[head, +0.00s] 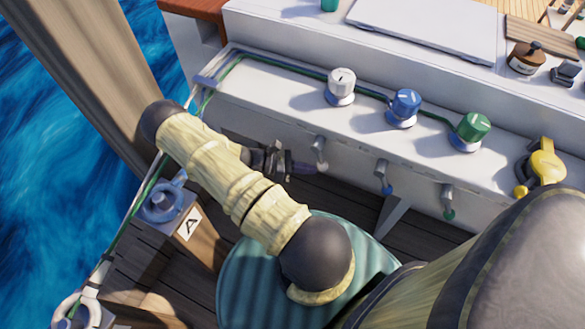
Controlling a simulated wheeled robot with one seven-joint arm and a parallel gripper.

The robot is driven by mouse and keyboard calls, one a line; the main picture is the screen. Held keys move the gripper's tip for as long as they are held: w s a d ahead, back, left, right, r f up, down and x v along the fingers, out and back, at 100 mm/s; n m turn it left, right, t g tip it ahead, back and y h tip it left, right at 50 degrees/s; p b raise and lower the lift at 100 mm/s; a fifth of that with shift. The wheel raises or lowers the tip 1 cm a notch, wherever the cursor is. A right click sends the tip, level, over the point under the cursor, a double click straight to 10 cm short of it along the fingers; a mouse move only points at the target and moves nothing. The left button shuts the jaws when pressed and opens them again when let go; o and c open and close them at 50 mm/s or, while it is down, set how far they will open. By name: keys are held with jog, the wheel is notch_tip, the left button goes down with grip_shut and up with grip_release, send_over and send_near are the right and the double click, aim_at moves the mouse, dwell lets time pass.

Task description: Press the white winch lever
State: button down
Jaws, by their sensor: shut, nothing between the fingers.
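The white winch lever (319,146) hangs on the front face of the white cabin ledge, below the white-topped winch (341,86). It is a grey metal arm with a pale knob at its lower end. My gripper (308,166) is shut and empty. It reaches in from the left, with its fingertips at or very close to the lever's knob. I cannot tell whether they touch. My arm runs across the front of the view, leaving the lever in sight.
The blue lever (384,177) and green lever (448,201) hang farther right, below the blue winch (403,108) and green winch (470,131). A yellow device (545,163) sits on the ledge at right.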

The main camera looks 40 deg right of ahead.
notch_tip(320, 180, up, 10)
jog(key=p, duration=0.2)
jog(key=shift+p, duration=0.35)
jog(key=shift+d, duration=0.1)
dwell(0.5)
jog(key=w+a+r+m+t+y, duration=0.2)
jog(key=a+r+m+t+y, duration=0.45)
jog(key=a+r, duration=0.4)
jog(key=w+a+r+m+t+y, duration=0.2)
jog(key=a+r+m+t+y, duration=0.45)
jog(key=a, duration=0.65)
notch_tip(320, 180, up, 27)
jog(key=h+p, duration=0.1)
jog(key=p, duration=2.4)
jog(key=shift+s+h, duration=0.25)
jog(key=shift+h, duration=0.15)
